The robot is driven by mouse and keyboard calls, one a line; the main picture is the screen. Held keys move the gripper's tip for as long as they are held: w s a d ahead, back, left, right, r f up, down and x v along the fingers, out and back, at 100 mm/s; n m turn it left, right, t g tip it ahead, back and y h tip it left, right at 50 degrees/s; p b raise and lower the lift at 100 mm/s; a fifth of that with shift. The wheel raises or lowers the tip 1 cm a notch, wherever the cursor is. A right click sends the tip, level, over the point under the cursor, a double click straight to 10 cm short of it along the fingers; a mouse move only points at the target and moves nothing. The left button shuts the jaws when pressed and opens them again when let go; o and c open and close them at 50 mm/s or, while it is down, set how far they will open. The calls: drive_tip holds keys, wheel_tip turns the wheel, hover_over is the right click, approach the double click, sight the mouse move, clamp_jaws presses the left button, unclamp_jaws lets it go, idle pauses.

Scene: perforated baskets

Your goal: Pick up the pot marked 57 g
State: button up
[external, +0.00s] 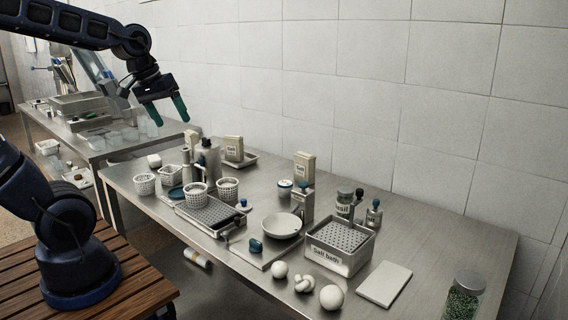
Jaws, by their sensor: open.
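No "57 g" marking is readable at this size, so I cannot tell which pot bears it. Several small white perforated pots stand on the left of the steel table: a far-left one (144,185), one on the grey perforated tray (196,194), one to its right (228,189), and one farther back (171,173). A small white tub (285,190) with a teal lid stands nearer the middle. My gripper (168,113) is open and empty, fingers pointing down, high above the back left of the table and apart from all pots.
A bottle (208,160) and cartons stand behind the pots. A white bowl (282,226), a "Salt bath" box (338,247), spice jars, white balls and a board (384,284) fill the middle and right. A tiled wall bounds the back. The far-right tabletop is mostly clear.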

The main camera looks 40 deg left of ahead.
drive_tip(key=w+d+f+n+h, duration=0.1)
drive_tip(key=w+d+f+n, duration=0.15)
drive_tip(key=w+n, duration=0.6)
drive_tip(key=n+g, duration=0.1)
drive_tip(key=n, duration=1.4)
approach(284, 183)
drive_tip(key=f, duration=0.1)
drive_tip(key=shift+m+h, duration=0.25)
drive_tip(key=shift+h, duration=0.15)
drive_tip(key=shift+w+a+x, duration=0.1)
drive_tip(key=shift+x, duration=1.65)
drive_tip(key=shift+w+a+x, duration=0.1)
drive_tip(key=shift+a+x, duration=0.05)
drive_tip(key=shift+x, duration=1.6)
drive_tip(key=shift+w+a+x, duration=0.1)
drive_tip(key=shift+x, duration=1.6)
drive_tip(key=c, duration=1.1)
